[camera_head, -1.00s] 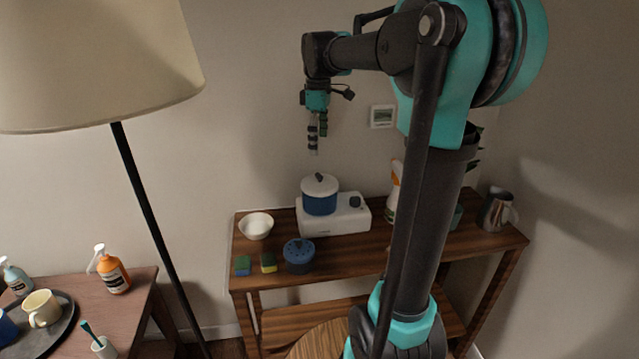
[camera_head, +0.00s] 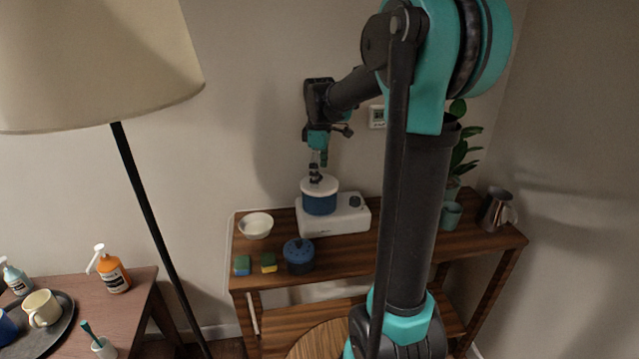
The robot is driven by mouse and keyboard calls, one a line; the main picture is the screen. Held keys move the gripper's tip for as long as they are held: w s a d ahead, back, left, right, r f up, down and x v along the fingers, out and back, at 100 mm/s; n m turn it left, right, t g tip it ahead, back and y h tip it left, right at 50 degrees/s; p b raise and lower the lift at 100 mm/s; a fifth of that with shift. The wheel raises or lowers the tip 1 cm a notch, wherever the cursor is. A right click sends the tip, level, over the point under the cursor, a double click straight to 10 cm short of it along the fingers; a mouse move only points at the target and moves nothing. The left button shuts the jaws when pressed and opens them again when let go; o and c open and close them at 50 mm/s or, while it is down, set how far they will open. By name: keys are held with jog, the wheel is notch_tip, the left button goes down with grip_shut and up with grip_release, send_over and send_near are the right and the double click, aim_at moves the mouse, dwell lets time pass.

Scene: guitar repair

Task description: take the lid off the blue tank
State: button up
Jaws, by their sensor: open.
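The blue tank (camera_head: 320,205) stands upright on a white appliance with a dark knob (camera_head: 345,218) on the wooden shelf table. Its white lid (camera_head: 328,184) sits on top of it. My gripper (camera_head: 317,176) points down at the lid, with its fingers at the lid's knob. The fingers are open. The knob is mostly hidden by the fingers, and I cannot tell whether they touch it.
A metal pitcher (camera_head: 496,210), a teal cup (camera_head: 451,215) and a plant (camera_head: 461,150) are at the right. A floor lamp (camera_head: 150,205) rises at the left.

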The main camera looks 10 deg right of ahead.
jog(key=shift+c, duration=0.6)
jog(key=c, duration=1.8)
jog(key=shift+s, duration=0.1)
